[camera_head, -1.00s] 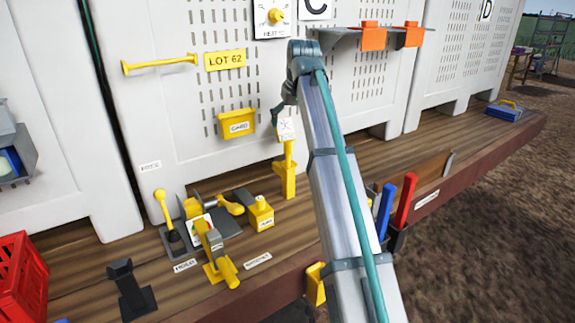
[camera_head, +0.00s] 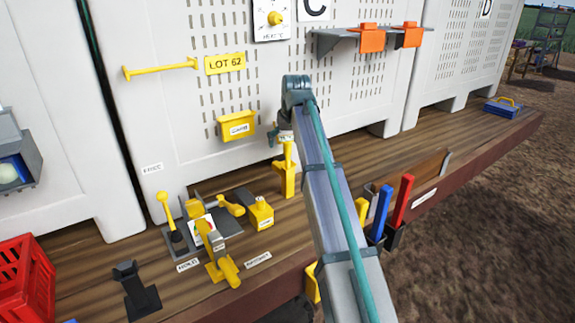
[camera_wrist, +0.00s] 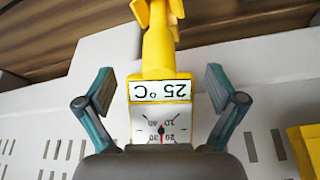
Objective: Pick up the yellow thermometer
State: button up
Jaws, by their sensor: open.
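The yellow thermometer (camera_head: 288,153) stands upright on the wooden deck against the pale bin wall. My gripper (camera_wrist: 160,88) is open, with one finger on each side of the label, and gaps show between the fingers and the thermometer. In the head view my gripper (camera_head: 281,135) is at the thermometer's top and hides its dial.
A yellow box (camera_head: 237,126) hangs on the bin wall left of my gripper. Several yellow tools and a yellow bottle (camera_head: 261,213) stand at the front left. Blue (camera_head: 384,210) and red (camera_head: 402,199) handles stand to the right. A red crate (camera_head: 22,278) is at lower left.

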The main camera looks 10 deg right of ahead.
grip_shut()
dwell(0.4)
jog(key=shift+r, duration=0.15)
